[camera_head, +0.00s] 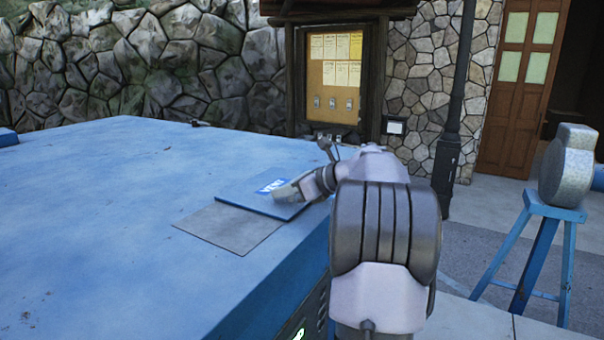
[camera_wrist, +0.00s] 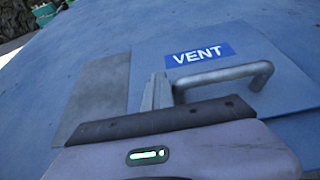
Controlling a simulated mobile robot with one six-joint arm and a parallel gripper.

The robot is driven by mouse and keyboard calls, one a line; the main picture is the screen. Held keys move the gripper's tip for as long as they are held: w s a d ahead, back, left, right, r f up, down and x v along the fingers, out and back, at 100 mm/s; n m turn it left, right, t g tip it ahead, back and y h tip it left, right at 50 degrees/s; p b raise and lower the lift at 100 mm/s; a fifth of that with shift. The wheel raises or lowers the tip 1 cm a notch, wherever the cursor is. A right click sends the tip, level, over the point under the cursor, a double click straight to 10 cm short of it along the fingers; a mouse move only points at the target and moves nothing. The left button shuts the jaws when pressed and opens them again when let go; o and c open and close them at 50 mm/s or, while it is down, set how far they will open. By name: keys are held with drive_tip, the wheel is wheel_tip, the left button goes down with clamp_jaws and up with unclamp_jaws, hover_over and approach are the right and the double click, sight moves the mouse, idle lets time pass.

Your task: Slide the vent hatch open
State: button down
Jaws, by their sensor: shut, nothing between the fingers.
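The vent hatch (camera_wrist: 205,75) is a flat blue panel with a blue "VENT" label and a grey bar handle (camera_wrist: 235,72). In the head view the hatch (camera_head: 258,203) lies on the blue top surface near its right edge. A grey plate (camera_wrist: 95,95) lies beside the hatch on its left; it also shows in the head view (camera_head: 228,228). My gripper (camera_wrist: 158,88) is shut with nothing between its fingers. Its fingertips are at the left end of the handle; I cannot tell whether they touch it. My arm hides part of the hatch in the head view.
The wide blue surface (camera_head: 110,210) is mostly clear to the left. A small dark object (camera_head: 200,123) lies near its far edge. A blue stool (camera_head: 545,212) with a grey stone-like object (camera_head: 568,165) stands right. A notice board (camera_head: 335,75) and stone wall (camera_head: 150,60) are behind.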

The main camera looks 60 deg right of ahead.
drive_tip(key=shift+w+d+r+p, duration=0.15)
drive_tip(key=shift+d+p, duration=1.55)
drive_tip(key=shift+d, duration=1)
drive_tip(key=shift+w+d, duration=0.2)
drive_tip(key=shift+d, duration=1.55)
drive_tip(key=shift+s+a+r, duration=0.1)
drive_tip(key=shift+a+r, duration=1)
drive_tip(key=shift+r, duration=0.3)
drive_tip(key=shift+d, duration=0.1)
drive_tip(key=s+r, duration=0.2)
drive_tip(key=s, duration=1)
drive_tip(key=shift+d, duration=0.45)
drive_tip(key=shift+w, duration=0.1)
